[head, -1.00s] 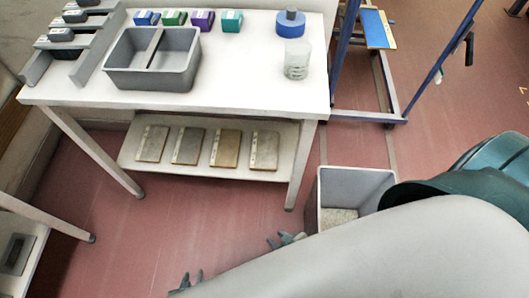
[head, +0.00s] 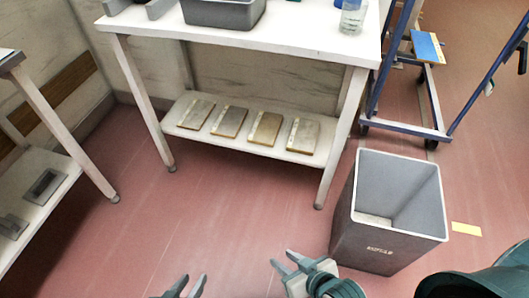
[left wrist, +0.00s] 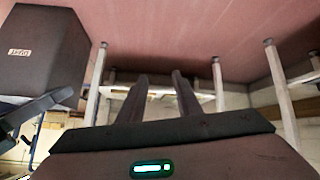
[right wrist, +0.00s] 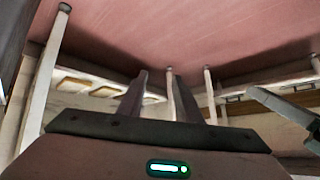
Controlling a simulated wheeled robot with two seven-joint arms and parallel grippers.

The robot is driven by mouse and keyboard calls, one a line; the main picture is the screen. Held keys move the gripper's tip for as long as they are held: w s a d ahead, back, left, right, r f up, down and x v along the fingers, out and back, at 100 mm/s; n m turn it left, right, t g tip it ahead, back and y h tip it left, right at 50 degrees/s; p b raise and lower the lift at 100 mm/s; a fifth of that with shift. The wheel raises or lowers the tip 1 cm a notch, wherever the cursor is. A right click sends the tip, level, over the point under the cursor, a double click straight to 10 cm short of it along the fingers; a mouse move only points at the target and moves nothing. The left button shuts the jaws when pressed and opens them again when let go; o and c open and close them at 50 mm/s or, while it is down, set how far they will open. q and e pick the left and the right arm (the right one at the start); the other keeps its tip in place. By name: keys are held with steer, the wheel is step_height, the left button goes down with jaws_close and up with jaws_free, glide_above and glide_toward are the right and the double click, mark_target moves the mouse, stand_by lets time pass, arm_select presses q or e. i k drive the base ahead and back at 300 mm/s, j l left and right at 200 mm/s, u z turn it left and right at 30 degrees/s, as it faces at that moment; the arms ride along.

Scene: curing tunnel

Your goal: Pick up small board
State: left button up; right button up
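Several flat boards, grey to tan with a pale strip along one edge, lie in a row on the lower shelf (head: 180,131) of the white table. From left they are a first board (head: 197,114), a second (head: 229,122), a third (head: 265,129) and a fourth (head: 302,135). They look alike in size; I cannot tell which is the small board. Some show in the right wrist view (right wrist: 74,85). My left gripper (head: 190,282) and right gripper (head: 283,264) are both open and empty, in front of the table and apart from the shelf.
A grey bin (head: 385,238) stands on the floor right of the table. A blue trolley (head: 405,130) carries a blue board (head: 428,47) behind it. Another shelf (head: 40,205) with dark frames is at left. A grey two-part tub (head: 225,12) is on the table. Red floor before the table is clear.

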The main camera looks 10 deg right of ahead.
mark_target(303, 134)
steer(key=i+j+z, duration=0.8)
steer(key=j, duration=0.25)
steer(key=j+z, duration=0.25)
steer(key=j, duration=0.15)
steer(key=i, duration=0.05)
